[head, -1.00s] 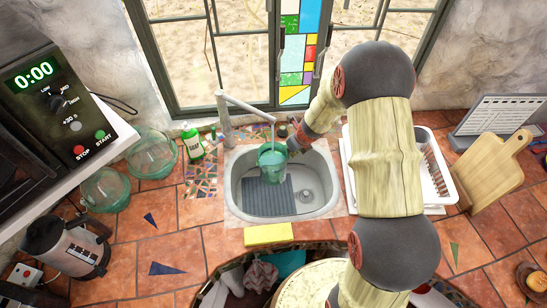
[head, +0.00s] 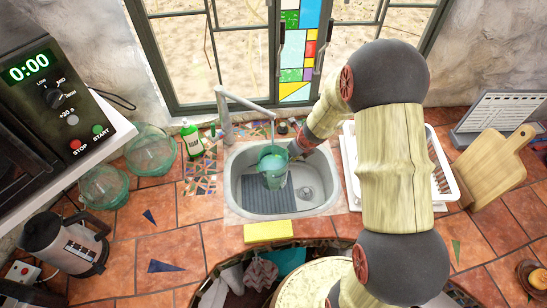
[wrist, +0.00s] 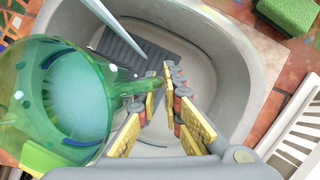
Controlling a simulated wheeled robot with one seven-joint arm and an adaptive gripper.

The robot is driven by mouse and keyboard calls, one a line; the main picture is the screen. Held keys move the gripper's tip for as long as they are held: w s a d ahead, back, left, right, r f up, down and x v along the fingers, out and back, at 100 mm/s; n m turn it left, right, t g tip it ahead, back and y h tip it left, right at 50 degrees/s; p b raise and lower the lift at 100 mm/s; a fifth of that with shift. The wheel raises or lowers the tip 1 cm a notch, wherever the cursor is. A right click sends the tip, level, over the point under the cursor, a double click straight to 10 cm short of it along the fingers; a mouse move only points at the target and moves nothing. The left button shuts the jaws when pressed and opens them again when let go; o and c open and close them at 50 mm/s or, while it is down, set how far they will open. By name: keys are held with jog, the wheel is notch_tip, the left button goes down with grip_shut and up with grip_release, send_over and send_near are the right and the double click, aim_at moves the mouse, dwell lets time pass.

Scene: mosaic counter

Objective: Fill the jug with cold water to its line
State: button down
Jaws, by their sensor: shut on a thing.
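The green glass jug (head: 273,172) is held over the sink, below the tap (head: 228,105). A stream of water falls from the spout into it, and the stream also shows in the wrist view (wrist: 111,36). In the wrist view the jug (wrist: 48,60) fills the left side, with pale blue water inside and dark blue marks on its wall. I cannot tell how the water level stands against the line. My gripper (wrist: 158,92) is shut on the jug's handle, to the right of its body. The tap's handle is not clear.
The grey sink (head: 236,193) has a ribbed mat in it. A green soap bottle (head: 192,140) stands left of it, a yellow sponge (head: 268,232) lies in front, and a white dish rack (head: 441,180) stands right. Glass bowls (head: 151,151) stand further left.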

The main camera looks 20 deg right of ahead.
jog(key=shift+w+r, duration=0.1)
jog(key=shift+w, duration=0.05)
jog(key=shift+w+d+r+p, duration=0.1)
jog(key=shift+w+d+p, duration=0.05)
jog(key=shift+w+p, duration=0.25)
jog(key=w+d+p, duration=0.1)
jog(key=w+p, duration=0.2)
jog(key=w, duration=0.1)
jog(key=s+b, duration=0.1)
jog(key=s, duration=0.1)
jog(key=s+a+b, duration=0.1)
jog(key=s+b, duration=0.1)
jog(key=s, duration=0.1)
jog(key=shift+a+f, duration=0.1)
jog(key=shift+f, duration=0.1)
jog(key=shift+r, duration=0.1)
jog(key=shift+s+a+r, duration=0.2)
jog(key=shift+s+r, duration=0.15)
jog(key=shift+s, duration=0.45)
jog(key=shift+s+a+r, duration=0.25)
jog(key=shift+s+r, duration=0.05)
jog(key=shift+s, duration=0.5)
jog(key=shift+s+a+r, duration=0.2)
jog(key=shift+s+r, duration=0.15)
jog(key=shift+s, duration=0.45)
